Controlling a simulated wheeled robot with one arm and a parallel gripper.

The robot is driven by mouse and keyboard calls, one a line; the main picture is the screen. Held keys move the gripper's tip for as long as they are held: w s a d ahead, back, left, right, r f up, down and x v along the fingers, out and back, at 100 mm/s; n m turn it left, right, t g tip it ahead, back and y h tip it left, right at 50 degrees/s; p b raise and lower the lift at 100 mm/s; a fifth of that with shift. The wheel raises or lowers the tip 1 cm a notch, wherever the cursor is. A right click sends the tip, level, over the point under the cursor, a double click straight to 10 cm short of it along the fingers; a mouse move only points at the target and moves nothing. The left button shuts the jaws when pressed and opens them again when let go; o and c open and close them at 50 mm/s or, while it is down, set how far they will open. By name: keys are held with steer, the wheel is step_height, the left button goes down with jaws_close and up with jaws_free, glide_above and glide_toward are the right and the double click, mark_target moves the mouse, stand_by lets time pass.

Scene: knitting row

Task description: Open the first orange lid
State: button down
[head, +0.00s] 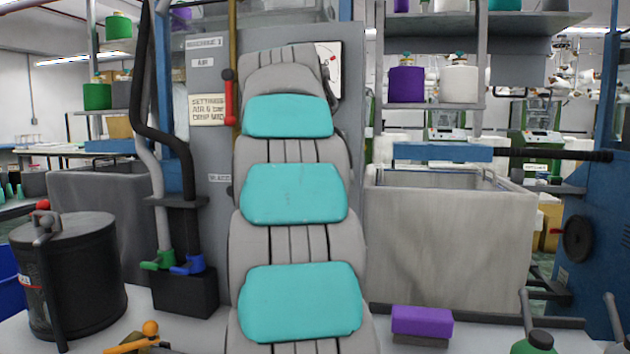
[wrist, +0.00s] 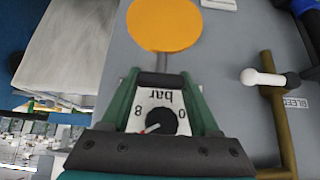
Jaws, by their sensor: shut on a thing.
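The orange lid (wrist: 166,22) is a flat round disc on a short grey stem, at the top of the wrist view. My gripper (wrist: 161,80) is shut at the lower end of that stem, with its dark fingertips together around it. Between my green fingers shows a white gauge face (wrist: 154,98) marked "bar", 0 and 8, with a black hub and a red needle. The face is uncovered there. In the head view my arm hides the lid and my gripper; only part of the white gauge plate (head: 330,62) shows beside it.
A brass pipe (wrist: 280,125) with a white-and-black handle (wrist: 265,78) stands beside the lid. In the head view a red lever (head: 229,100) is left of my arm. A grey bin (head: 447,240) stands right.

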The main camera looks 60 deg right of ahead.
steer(key=shift+f, duration=0.35)
steer(key=shift+c, duration=0.6)
jaws_free()
steer(key=shift+r, duration=0.1)
steer(key=shift+r, duration=0.15)
steer(key=shift+s+a+r, duration=0.1)
steer(key=shift+a+r, duration=0.25)
steer(key=shift+r, duration=0.25)
steer(key=s+a+r+b, duration=0.1)
steer(key=s+a, duration=0.1)
steer(key=a, duration=0.4)
steer(key=s+a+r+b, duration=0.1)
steer(key=s+a, duration=0.2)
steer(key=a, duration=0.4)
steer(key=shift+s+r, duration=0.25)
steer(key=shift+r, duration=0.05)
steer(key=shift+a+f, duration=0.1)
